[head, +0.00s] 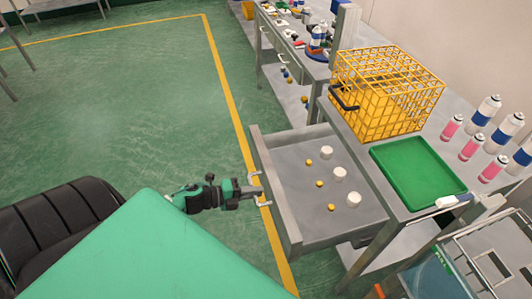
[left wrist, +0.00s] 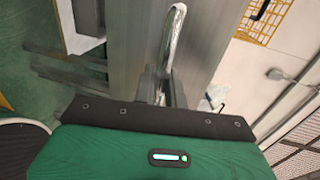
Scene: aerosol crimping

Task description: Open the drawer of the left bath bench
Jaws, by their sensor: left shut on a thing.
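The drawer (head: 288,221) of the bench is pulled well out toward the left, and its inside shows. It holds several white round caps and small yellow balls. My left gripper (head: 259,192) is at the drawer's front panel, shut on the metal handle. In the left wrist view the bar handle (left wrist: 174,40) runs down between the fingers (left wrist: 160,88) along the grey drawer front (left wrist: 134,50). My right gripper is not seen in either view.
On the bench top stand a yellow wire cage (head: 386,92), a green tray (head: 418,172) and several spray cans (head: 480,120). Another bench (head: 300,45) stands behind. Open green floor (head: 130,110) with a yellow line lies to the left.

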